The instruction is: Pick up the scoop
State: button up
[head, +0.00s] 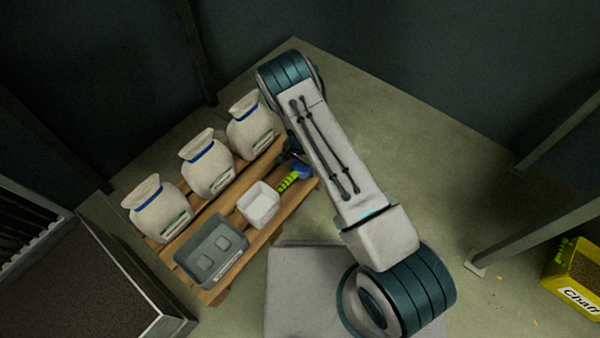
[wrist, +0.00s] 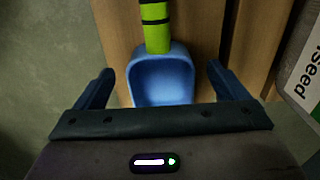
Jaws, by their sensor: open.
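The scoop has a blue pan and a yellow-green handle with dark bands. In the head view the scoop (head: 289,182) lies on the wooden pallet, at its right end, partly hidden by my arm. In the wrist view the scoop's pan (wrist: 162,78) lies between the two fingers, and the handle runs up out of the top of the picture. My gripper (wrist: 162,88) is open, with one dark finger on each side of the pan and a gap to both. Height above the scoop is hard to tell. In the head view the gripper is mostly hidden by the arm.
The pallet (head: 212,294) holds a white tub (head: 259,205) beside the scoop handle, a grey bin (head: 211,250), and three tied sacks (head: 209,163) along the back. A sack (wrist: 303,70) with printed lettering is close at right in the wrist view. A yellow chaff box (head: 577,270) stands far right.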

notch_tip(320, 180, down, 2)
jog(key=shift+f, duration=0.1)
jog(key=c, duration=1.1)
jog(key=shift+c, duration=0.2)
